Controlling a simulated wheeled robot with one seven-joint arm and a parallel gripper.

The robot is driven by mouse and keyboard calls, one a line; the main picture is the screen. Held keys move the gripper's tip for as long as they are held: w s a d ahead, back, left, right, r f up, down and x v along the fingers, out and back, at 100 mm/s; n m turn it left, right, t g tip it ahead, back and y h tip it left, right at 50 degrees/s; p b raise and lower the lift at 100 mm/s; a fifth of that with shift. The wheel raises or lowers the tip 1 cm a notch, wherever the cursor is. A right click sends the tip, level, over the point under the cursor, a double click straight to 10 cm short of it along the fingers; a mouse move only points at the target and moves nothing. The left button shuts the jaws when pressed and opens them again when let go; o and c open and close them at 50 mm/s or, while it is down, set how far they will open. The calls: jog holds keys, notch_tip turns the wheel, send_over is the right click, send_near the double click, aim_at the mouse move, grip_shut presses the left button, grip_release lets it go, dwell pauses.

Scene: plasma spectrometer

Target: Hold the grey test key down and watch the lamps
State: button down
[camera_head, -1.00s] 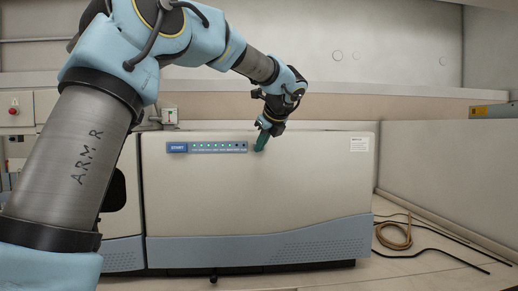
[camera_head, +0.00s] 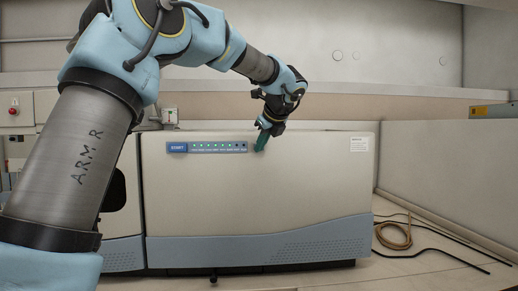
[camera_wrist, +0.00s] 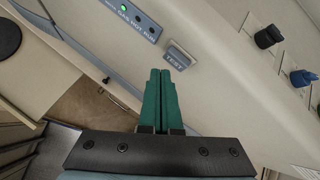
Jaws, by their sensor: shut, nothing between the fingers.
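The grey test key (camera_wrist: 179,55), marked TEST, sits on the cream front of the instrument in the wrist view. My gripper (camera_wrist: 160,72) is shut and empty, its green fingertips just below and left of the key in that view. I cannot tell whether they touch it. In the head view, my gripper (camera_head: 261,142) is at the right end of the lamp strip (camera_head: 208,147); the key cannot be made out there. Several lamps on the strip glow green and the ones at its right end are dark. The wrist view shows one green lamp (camera_wrist: 124,8) and two dark ones (camera_wrist: 145,24).
A blue START button (camera_head: 177,147) is at the left end of the strip. Dark and blue knobs (camera_wrist: 268,37) show at the right of the wrist view. A coiled tan hose (camera_head: 393,235) and black cables lie right of the instrument (camera_head: 260,200).

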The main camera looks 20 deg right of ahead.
jog(key=shift+w+r+p, duration=0.1)
jog(key=shift+w+p, duration=0.1)
jog(key=shift+p, duration=0.2)
jog(key=shift+w+d, duration=0.1)
jog(key=shift+w, duration=0.1)
jog(key=shift+w+d+p, duration=0.1)
jog(key=shift+w+p, duration=0.3)
jog(key=shift+p, duration=0.2)
dwell(2.4)
dwell(1.0)
jog(key=shift+s+a, duration=0.2)
jog(key=shift+s, duration=0.6)
jog(key=shift+s+a+b, duration=0.25)
jog(key=shift+s+b, duration=0.05)
jog(key=shift+s, duration=0.5)
jog(key=shift+s+a+b, duration=0.3)
jog(key=shift+s+b, duration=0.05)
jog(key=shift+s, duration=0.45)
jog(key=shift+s+a+b, duration=0.25)
jog(key=shift+s+b, duration=0.05)
jog(key=shift+s, duration=0.5)
